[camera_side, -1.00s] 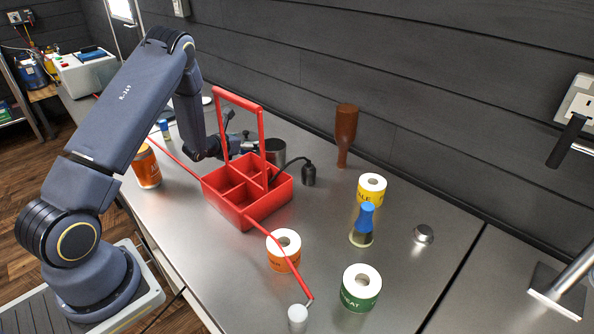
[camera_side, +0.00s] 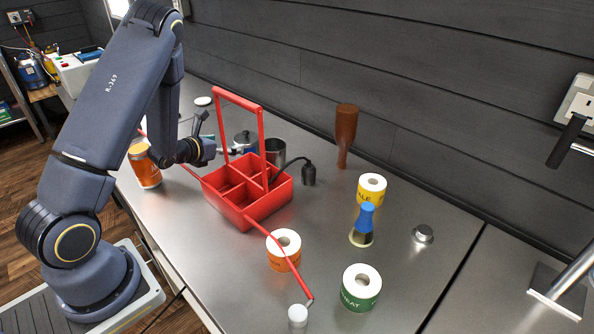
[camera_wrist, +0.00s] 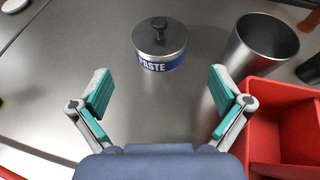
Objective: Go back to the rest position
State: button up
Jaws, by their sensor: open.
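My gripper (camera_wrist: 160,88) is open, with nothing between its two teal-padded fingers. In the wrist view a lidded metal pot (camera_wrist: 160,46) with a blue PASTE label stands upright on the counter beyond the fingertips, apart from them. It also shows in the side view (camera_side: 244,143), behind the red caddy's handle. In the side view my gripper hangs above the counter, left of the pot and close to the red caddy (camera_side: 240,217). Its fingers are small and hard to make out there.
A steel cup (camera_wrist: 266,46) stands right of the pot. The caddy's red wall (camera_wrist: 262,128) is close at the right. An orange jar (camera_side: 145,166) stands at the left, and a brown bottle-shaped thing (camera_side: 346,135) and several labelled rolls farther right.

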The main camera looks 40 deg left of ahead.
jog(key=shift+v, duration=1)
jog(key=shift+r, duration=0.1)
